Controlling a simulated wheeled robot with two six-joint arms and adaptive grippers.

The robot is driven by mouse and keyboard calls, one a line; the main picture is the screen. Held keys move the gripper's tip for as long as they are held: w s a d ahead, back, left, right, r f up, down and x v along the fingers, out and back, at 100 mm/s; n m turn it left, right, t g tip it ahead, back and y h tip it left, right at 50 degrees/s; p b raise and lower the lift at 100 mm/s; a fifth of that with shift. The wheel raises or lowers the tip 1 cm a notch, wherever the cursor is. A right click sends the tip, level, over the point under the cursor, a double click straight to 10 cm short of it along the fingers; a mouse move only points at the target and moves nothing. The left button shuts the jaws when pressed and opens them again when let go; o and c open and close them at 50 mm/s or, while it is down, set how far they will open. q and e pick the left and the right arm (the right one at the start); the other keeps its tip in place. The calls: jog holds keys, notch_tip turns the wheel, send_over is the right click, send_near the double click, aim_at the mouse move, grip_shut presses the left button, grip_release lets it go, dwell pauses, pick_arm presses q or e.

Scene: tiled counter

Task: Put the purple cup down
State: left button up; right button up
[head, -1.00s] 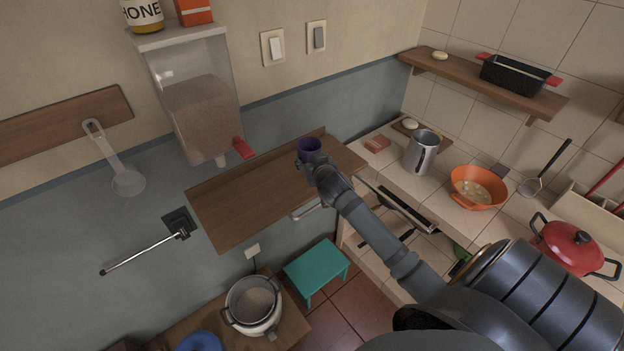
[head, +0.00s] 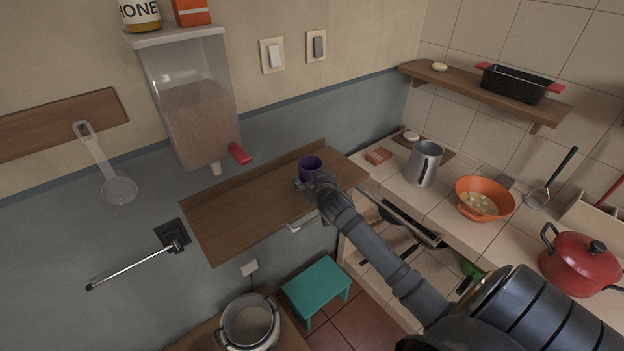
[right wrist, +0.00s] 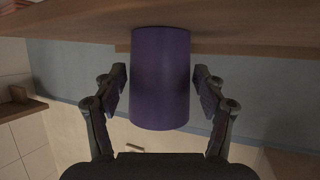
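The purple cup (head: 311,168) is at the wooden wall shelf (head: 235,212), near its right part. In the right wrist view, which looks upside down, the cup (right wrist: 160,80) has its base against the shelf's wooden surface (right wrist: 235,20). My right gripper (head: 314,187) reaches the cup from the front. In the right wrist view its two fingers (right wrist: 161,92) stand on either side of the cup, with a narrow gap showing at each side, so it looks open around the cup. My left gripper is not in view.
A clear dispenser (head: 195,105) with a red lever (head: 240,153) hangs above the shelf. The shelf's left part is bare. To the right, the tiled counter holds a metal jug (head: 424,165), an orange bowl (head: 484,200) and a red pot (head: 580,262). A teal stool (head: 316,288) stands below.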

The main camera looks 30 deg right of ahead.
jog(key=shift+o, duration=0.2)
jog(key=shift+r, duration=0.1)
jog(key=shift+s+r, duration=0.1)
jog(key=shift+s, duration=0.05)
jog(key=v, duration=1.1)
jog(key=shift+s+r, duration=0.2)
jog(key=shift+s, duration=0.15)
jog(key=shift+a, duration=0.1)
